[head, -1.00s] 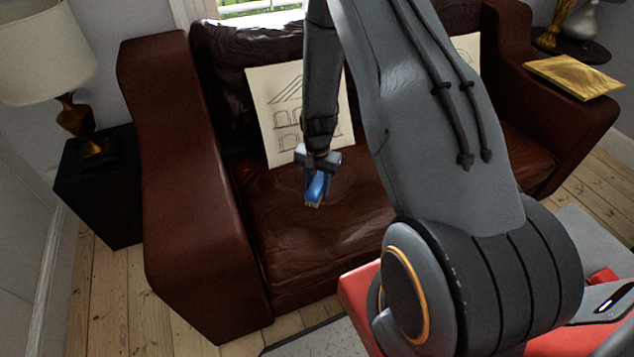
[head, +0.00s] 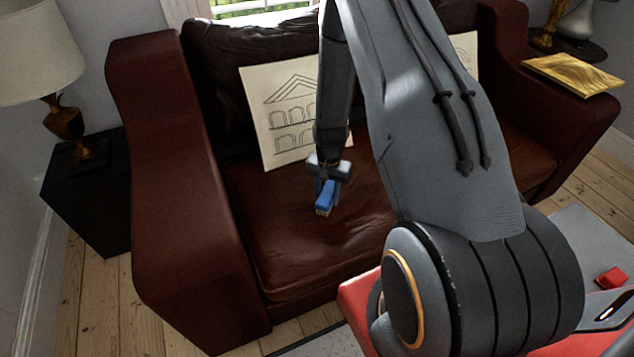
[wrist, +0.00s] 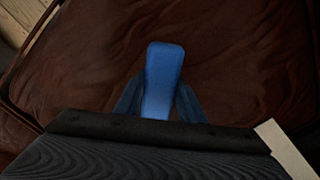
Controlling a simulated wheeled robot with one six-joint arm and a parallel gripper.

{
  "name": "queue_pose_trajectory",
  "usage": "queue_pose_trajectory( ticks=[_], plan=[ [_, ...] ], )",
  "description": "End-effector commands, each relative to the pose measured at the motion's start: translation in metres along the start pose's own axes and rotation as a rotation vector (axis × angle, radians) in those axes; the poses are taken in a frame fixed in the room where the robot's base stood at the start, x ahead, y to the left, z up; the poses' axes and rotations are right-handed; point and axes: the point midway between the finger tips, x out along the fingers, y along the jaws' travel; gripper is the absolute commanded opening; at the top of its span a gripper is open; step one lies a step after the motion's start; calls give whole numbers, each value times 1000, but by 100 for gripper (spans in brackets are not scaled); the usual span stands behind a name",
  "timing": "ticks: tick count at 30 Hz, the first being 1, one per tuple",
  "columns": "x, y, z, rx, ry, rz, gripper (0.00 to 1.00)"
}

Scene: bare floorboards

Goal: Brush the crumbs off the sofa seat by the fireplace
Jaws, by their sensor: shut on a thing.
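The dark red-brown leather sofa (head: 185,190) fills the middle of the head view. My gripper (head: 327,183) is over its left seat cushion (head: 285,225), shut on a blue brush (head: 325,198). The brush points down toward the seat, with a pale tip at its lower end. I cannot tell whether it touches the leather. In the wrist view the blue brush (wrist: 163,80) stands between the two fingers, with the brown seat (wrist: 235,60) behind it. I can make out no crumbs in either view. My arm hides the middle of the sofa.
A cream cushion with a building drawing (head: 285,115) leans on the backrest behind my gripper. A gold-coloured flat item (head: 570,75) lies on the right armrest. A lamp (head: 62,120) stands on a black side table (head: 85,200) at left.

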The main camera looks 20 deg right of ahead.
Motion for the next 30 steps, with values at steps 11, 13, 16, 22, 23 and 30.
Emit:
queue_pose_trajectory(
  ticks=[11, 13, 16, 22, 23, 30],
  plan=[
    [1, -18, 20, 13, -1, 0, 15],
    [0, -22, 24, 16, -1, 1, 15],
    [-16, -21, 22, 18, 3, -2, 15],
    [-36, -20, 24, 18, 0, 0, 15],
    [-39, -21, 24, 18, 0, 0, 15],
    [-61, -21, 24, 17, 1, -1, 15]
  ],
)
